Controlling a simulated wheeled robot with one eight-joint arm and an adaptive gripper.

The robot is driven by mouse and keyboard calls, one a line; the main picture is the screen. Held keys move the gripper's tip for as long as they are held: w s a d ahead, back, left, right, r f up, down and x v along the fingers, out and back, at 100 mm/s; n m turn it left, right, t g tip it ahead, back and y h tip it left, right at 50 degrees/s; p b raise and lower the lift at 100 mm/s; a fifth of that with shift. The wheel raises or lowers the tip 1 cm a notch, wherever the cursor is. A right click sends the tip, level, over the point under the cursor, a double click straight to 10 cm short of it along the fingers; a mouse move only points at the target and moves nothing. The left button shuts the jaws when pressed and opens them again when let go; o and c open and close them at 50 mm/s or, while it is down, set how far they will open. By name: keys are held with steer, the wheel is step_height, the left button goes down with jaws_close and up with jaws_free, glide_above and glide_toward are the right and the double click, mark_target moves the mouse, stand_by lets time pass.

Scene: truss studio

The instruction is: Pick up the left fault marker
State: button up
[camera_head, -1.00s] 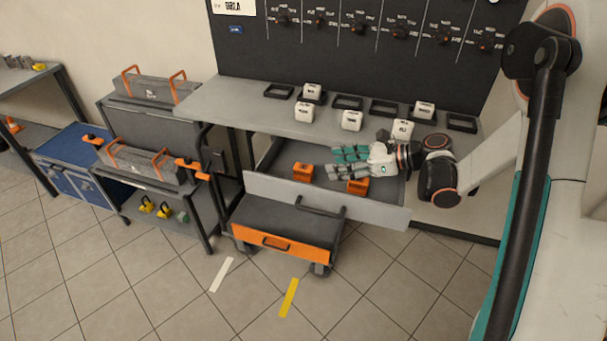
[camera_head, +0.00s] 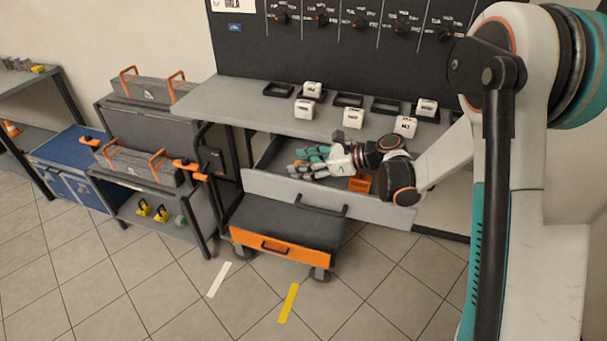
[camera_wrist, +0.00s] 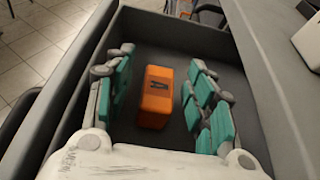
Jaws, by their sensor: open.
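The left fault marker is an orange block in the open grey drawer (camera_head: 385,211). In the head view my gripper (camera_head: 309,160) covers most of it. In the wrist view the orange marker (camera_wrist: 156,97), with a dark mark on top, lies on the drawer floor between my teal finger pads (camera_wrist: 158,92). The pads are spread wide, with a gap on each side of the marker. A second orange marker (camera_head: 359,184) sits to the right in the drawer, partly behind my wrist.
White blocks (camera_head: 353,117) and black trays (camera_head: 348,100) stand on the grey bench (camera_head: 235,105) above the drawer. A dark cart with an orange drawer (camera_head: 283,248) stands below.

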steer(key=shift+r, duration=0.1)
steer(key=c, duration=1.1)
